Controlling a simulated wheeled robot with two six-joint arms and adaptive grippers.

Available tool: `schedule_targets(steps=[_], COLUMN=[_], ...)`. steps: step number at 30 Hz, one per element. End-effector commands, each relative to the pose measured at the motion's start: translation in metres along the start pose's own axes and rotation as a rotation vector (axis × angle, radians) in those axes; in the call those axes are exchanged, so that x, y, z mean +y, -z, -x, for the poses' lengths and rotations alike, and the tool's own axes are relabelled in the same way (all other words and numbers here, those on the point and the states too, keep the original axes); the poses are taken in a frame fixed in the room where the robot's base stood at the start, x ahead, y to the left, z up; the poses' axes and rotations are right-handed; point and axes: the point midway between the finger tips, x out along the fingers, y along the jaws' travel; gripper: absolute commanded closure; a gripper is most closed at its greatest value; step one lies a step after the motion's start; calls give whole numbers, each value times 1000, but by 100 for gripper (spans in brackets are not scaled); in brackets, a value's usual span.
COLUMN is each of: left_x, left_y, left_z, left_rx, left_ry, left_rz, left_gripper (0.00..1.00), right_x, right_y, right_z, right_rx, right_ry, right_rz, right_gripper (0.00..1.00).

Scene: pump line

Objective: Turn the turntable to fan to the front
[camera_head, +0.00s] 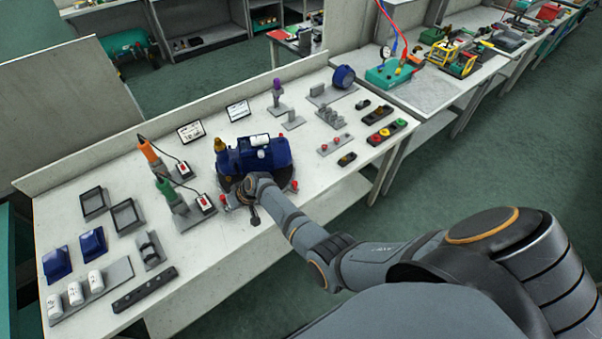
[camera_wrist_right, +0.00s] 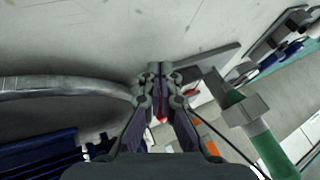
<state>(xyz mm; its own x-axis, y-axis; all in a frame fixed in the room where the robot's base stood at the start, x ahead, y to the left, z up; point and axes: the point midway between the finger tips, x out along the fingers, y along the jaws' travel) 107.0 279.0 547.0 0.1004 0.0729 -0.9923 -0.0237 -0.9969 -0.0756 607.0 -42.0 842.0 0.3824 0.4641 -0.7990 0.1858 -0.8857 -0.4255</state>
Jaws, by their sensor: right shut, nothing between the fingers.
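A blue pump unit (camera_head: 255,158) with a brass-coloured fitting at its left end and a white top part sits on the turntable. The turntable is mostly hidden by the pump and my right arm; its curved grey rim (camera_wrist_right: 55,88) shows at the left of the right wrist view. My right gripper (camera_wrist_right: 158,72) is shut and empty, its fingertips close beside this rim; I cannot tell if they touch. In the head view my right wrist covers the turntable's front side. The fan end cannot be made out clearly. My left gripper is not in view.
A green-handled tool (camera_head: 164,190) and an orange-handled tool (camera_head: 149,152) stand in holders left of the pump. The green one is near the gripper in the wrist view (camera_wrist_right: 262,140). Coloured buttons (camera_head: 386,132) and small parts lie to the right. The bench front edge is close.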

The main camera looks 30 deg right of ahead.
Motion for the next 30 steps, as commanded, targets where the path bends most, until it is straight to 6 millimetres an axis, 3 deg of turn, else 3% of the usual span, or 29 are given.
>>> schedule_targets(steps=[30], left_x=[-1], left_y=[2], left_z=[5], left_rx=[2], left_ry=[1], left_rz=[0], left_gripper=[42], right_x=[-1], right_y=[-2], right_z=[2], right_rx=[0], right_ry=[-1], right_rz=[-1], right_gripper=[100])
